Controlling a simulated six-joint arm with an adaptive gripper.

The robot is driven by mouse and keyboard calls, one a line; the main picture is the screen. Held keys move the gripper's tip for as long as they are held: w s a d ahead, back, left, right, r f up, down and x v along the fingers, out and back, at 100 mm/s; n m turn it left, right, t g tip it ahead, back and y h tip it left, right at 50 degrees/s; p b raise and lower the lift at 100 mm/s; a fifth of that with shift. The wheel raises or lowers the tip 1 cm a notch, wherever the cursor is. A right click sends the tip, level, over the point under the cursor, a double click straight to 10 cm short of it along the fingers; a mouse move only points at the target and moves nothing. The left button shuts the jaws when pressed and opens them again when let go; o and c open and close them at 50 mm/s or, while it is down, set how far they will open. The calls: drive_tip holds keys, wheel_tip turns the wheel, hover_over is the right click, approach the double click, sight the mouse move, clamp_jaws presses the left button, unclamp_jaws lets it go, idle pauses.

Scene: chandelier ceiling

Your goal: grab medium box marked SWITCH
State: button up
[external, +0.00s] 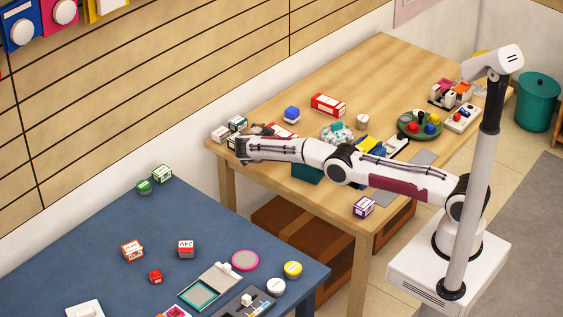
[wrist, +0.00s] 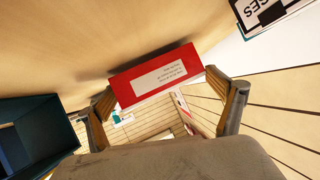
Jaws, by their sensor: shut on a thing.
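In the wrist view my gripper (wrist: 167,92) has its two fingers at the left and right ends of a red box (wrist: 190,60) with a white label. It is shut on this box; the small label print is not readable. In the external view my gripper (external: 264,132) is at the left end of the wooden table, and the red box (external: 284,130) shows partly behind my arm. Another red and white box (external: 328,104) lies farther back on the table. I cannot read SWITCH on any box.
Small white boxes (external: 221,134) stand by my gripper at the table's left corner. A dark teal bin (wrist: 38,125) is close on the left in the wrist view. A blue item (external: 291,114) and a green tray (external: 420,125) are on the table. A blue table (external: 90,235) stands in front.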

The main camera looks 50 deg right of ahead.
sight(278, 134)
drive_tip(key=shift+r, duration=4.5)
